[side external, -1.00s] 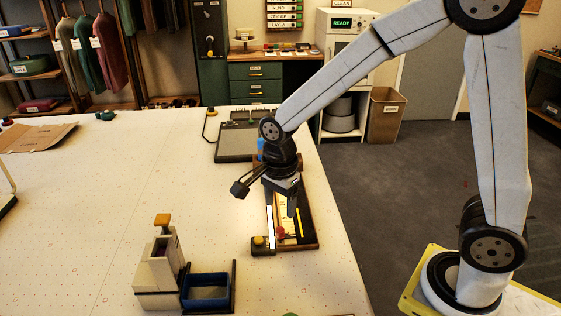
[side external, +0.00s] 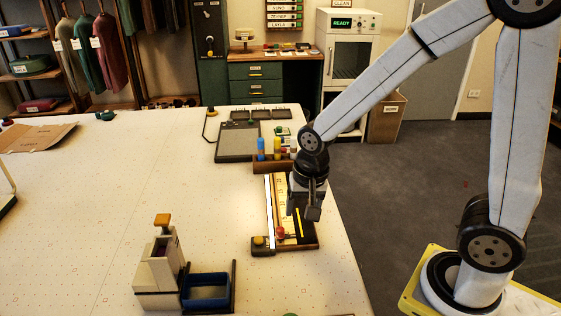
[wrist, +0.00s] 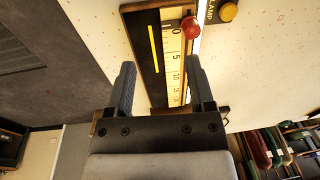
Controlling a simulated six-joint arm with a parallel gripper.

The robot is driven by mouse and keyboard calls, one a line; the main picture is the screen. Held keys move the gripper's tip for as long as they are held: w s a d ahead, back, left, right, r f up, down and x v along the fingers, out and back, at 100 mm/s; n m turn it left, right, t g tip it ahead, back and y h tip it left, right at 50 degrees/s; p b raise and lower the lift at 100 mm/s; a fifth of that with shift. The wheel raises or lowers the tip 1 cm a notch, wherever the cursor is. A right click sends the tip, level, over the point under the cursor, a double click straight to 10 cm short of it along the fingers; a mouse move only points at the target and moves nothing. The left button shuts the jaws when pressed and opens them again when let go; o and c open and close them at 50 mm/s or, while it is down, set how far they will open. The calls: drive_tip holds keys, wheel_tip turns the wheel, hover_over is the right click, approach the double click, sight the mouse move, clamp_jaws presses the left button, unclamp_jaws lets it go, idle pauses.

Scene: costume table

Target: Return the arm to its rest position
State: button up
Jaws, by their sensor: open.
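My gripper (side external: 303,216) hangs from my arm over the right side of a wooden measuring board (side external: 281,189) near the table's right edge. In the wrist view my gripper (wrist: 160,82) shows two dark fingers spread apart with nothing between them. Past the fingers lies the same board (wrist: 130,8), with a numbered scale, a yellow strip (wrist: 155,50) and a red knob (wrist: 190,27). The gripper looks above the board, but the exact gap cannot be told.
A rack with blue and yellow bottles (side external: 267,164) stands behind the board. A grey pad (side external: 238,142) lies further back. A beige device with an orange top (side external: 162,250) and a blue bin (side external: 206,289) stand at the front. The table's middle (side external: 150,180) is clear.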

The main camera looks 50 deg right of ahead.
drive_tip(key=s+n, duration=0.1)
drive_tip(key=n, duration=0.2)
drive_tip(key=s+d+n, duration=0.1)
drive_tip(key=n, duration=0.1)
drive_tip(key=s+d+f+n+t, duration=0.1)
drive_tip(key=s+n, duration=0.1)
drive_tip(key=n, duration=0.1)
drive_tip(key=shift+d+n, duration=0.1)
drive_tip(key=shift+n, duration=0.2)
